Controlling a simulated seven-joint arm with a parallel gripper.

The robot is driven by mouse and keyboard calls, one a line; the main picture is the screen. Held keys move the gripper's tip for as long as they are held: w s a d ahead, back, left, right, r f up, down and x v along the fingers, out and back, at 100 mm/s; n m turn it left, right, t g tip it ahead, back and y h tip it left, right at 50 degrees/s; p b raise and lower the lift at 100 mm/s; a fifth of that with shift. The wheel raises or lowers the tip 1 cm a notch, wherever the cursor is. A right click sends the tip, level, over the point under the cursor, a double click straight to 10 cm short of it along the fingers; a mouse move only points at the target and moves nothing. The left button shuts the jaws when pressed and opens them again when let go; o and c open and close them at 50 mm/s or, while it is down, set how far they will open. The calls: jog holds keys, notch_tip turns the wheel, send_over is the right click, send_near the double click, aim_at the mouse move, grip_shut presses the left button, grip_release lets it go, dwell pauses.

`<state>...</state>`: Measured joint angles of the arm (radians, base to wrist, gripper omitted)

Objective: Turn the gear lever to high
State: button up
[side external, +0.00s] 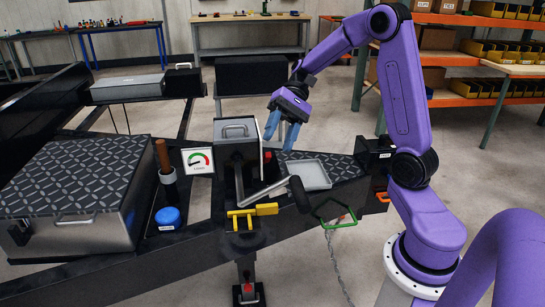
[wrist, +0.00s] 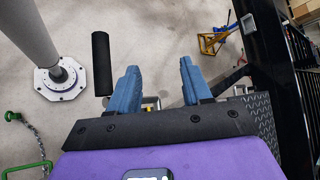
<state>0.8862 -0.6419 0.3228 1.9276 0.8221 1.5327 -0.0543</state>
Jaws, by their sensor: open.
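The dark winch box (side external: 238,153) with a grey top handle stands on the trailer frame in the side view. A yellow lever (side external: 252,212) sits low at its front, lying about sideways; I take it for the gear lever, but its marks are too small to read. A crank with a black grip (side external: 299,194) reaches out to the right, and the grip also shows in the wrist view (wrist: 101,63). My gripper (side external: 281,130) is above and to the right of the box, fingers down, apart from the lever. In the wrist view its blue fingers (wrist: 160,86) are spread, with nothing held.
A red knob (side external: 268,156) is on the box's right side. A load gauge (side external: 198,160) and a blue cap (side external: 168,217) stand to the left. A grey tray (side external: 309,172) lies right of the box.

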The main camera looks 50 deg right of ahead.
jog(key=w+d+m+t+y, duration=0.2)
jog(key=w+d+m+t, duration=0.15)
jog(key=d, duration=0.35)
jog(key=w+d+m+t+y, duration=0.2)
jog(key=w+d+m+t, duration=0.15)
jog(key=d, duration=0.45)
jog(key=s+d+m+t+h, duration=0.25)
jog(key=d+m+t, duration=0.25)
jog(key=d+t, duration=0.75)
jog(key=d+f+g, duration=0.3)
jog(key=f+g, duration=0.1)
jog(key=f, duration=1.7)
jog(key=x, duration=1.6)
jog(key=shift+a, duration=0.3)
jog(key=shift+w+y, duration=0.1)
jog(key=shift+y, duration=0.15)
grip_shut()
